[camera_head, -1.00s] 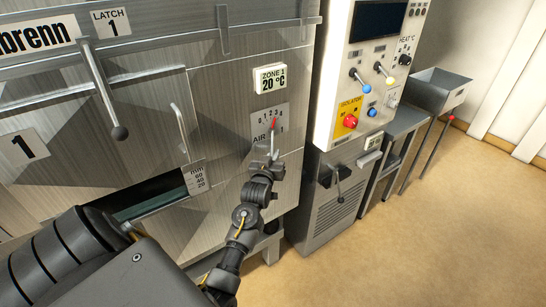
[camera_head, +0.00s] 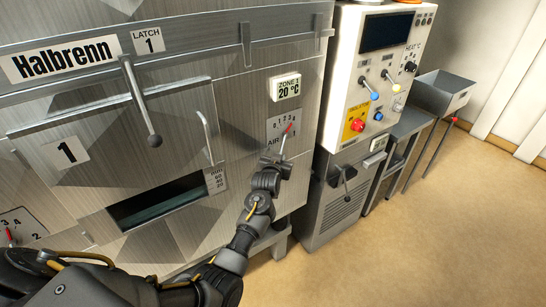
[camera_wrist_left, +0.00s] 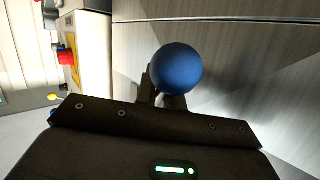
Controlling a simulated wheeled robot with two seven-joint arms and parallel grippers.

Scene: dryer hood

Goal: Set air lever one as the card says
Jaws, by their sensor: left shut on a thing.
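The air lever plate (camera_head: 272,127) with its 0-to-4 scale is on the hood front, right of the door. Its red-tipped pointer (camera_head: 288,130) leans up and right, toward the upper end of the scale; the exact mark is too small to read. My left gripper (camera_head: 277,160) is at the lever below the plate and shut on it. In the left wrist view, the lever's round blue knob (camera_wrist_left: 175,70) sits between the fingers. No readable setting card shows. My right gripper is not in view.
A Zone 1 display (camera_head: 286,88) reads 20 °C above the plate. The latch 1 lever (camera_head: 141,105) hangs over the door. A control cabinet (camera_head: 377,75) with a red isolator knob (camera_head: 358,125) stands at right. Another scale plate (camera_head: 22,228) is at lower left.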

